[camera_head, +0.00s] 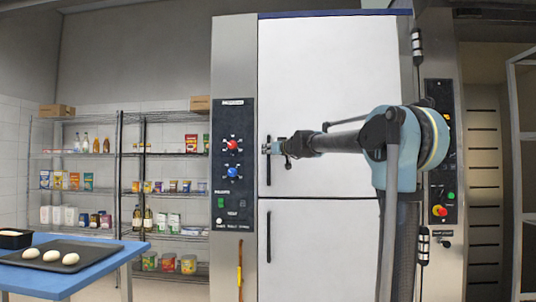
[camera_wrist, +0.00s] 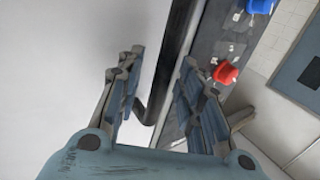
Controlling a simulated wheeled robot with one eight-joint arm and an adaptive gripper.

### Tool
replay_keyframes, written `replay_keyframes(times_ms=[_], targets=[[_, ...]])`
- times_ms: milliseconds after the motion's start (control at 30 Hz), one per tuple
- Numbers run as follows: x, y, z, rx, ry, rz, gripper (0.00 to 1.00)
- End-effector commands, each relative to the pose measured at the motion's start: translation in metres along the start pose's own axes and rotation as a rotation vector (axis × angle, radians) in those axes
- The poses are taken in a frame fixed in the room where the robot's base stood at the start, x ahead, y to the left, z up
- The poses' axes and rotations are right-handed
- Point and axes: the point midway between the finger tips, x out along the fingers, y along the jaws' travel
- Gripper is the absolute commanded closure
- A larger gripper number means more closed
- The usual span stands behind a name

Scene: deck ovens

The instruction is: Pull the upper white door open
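The upper white door (camera_head: 330,70) is a tall flat panel and looks shut. Its dark vertical handle (camera_head: 268,178) is at the door's left edge, partly hidden by my gripper (camera_head: 275,148). In the wrist view, my gripper (camera_wrist: 161,60) is open, with its two fingers spread apart. The dark handle bar (camera_wrist: 180,30) runs between the fingers in that view, its bent end near the left finger. I see a gap on both sides of the bar, and I cannot tell how deep it sits between the fingers.
A lower white door (camera_head: 320,260) with its own handle (camera_head: 268,238) is below. A control panel (camera_head: 232,160) with red and blue knobs is just left of the handle. A blue table (camera_head: 50,282) with a tray (camera_head: 95,250) of dough stands at lower left, before shelves (camera_head: 130,185).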

Motion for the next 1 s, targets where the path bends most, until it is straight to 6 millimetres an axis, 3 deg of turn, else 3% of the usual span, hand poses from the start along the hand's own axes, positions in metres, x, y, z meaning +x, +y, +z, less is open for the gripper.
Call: replay_keyframes(times_ms=[467,633,1000], targets=[[0.010,0.000,0.000,0.000,0.000,-0.001,0.66],[0.010,0.000,0.000,0.000,0.000,0.000,1.00],[0.006,-0.012,0.000,0.000,0.000,-0.022,1.00]])
